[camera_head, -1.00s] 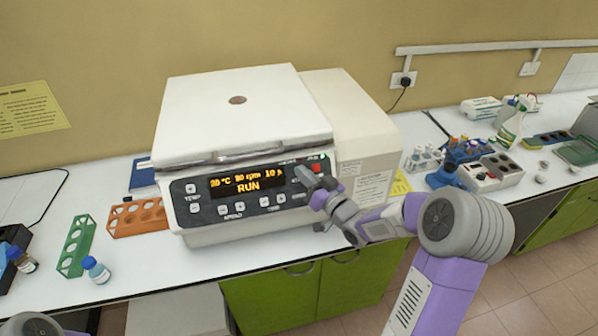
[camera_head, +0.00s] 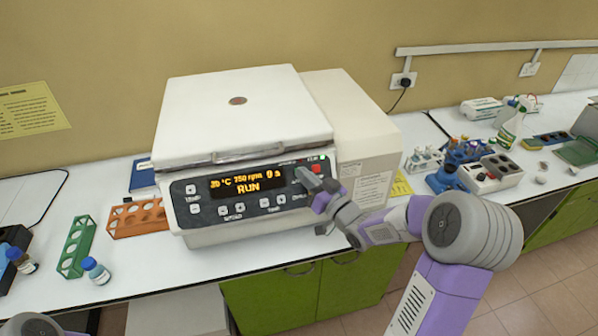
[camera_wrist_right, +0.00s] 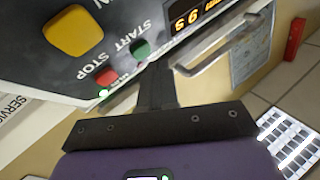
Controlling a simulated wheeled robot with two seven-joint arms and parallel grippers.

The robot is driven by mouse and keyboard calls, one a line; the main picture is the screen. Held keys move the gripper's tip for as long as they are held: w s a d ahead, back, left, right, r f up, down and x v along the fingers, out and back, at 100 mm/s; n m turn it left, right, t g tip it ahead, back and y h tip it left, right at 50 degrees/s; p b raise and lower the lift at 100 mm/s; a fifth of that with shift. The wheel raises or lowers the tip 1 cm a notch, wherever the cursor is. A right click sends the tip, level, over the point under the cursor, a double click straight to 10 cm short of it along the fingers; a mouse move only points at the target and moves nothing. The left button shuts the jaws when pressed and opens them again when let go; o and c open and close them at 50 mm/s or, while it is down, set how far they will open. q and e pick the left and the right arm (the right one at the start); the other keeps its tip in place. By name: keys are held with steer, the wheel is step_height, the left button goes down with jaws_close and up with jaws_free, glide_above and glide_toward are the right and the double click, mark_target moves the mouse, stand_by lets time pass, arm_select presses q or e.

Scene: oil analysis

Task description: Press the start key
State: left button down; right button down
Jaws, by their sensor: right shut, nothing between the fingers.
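The white centrifuge (camera_head: 240,112) stands on the bench with its lid down. Its lit display (camera_head: 248,184) reads RUN, with 9 s at the right. In the right wrist view the green start key (camera_wrist_right: 140,50) sits beside the red stop key (camera_wrist_right: 106,76) on the dark panel. My right gripper (camera_head: 305,174) is shut and empty, its tips at the right end of the panel. In the wrist view its fingers (camera_wrist_right: 159,68) are close beside the start key; I cannot tell whether they touch. My left gripper is out of view.
An orange rack (camera_head: 137,219), a green rack (camera_head: 77,246) and small bottles stand left of the centrifuge. The bench's front edge runs below the centrifuge.

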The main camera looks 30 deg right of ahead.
steer(key=s+r, duration=0.1)
steer(key=s+p, duration=0.1)
steer(key=s+a+r, duration=0.1)
steer(key=s, duration=0.1)
steer(key=shift+r, duration=0.35)
stand_by(0.7)
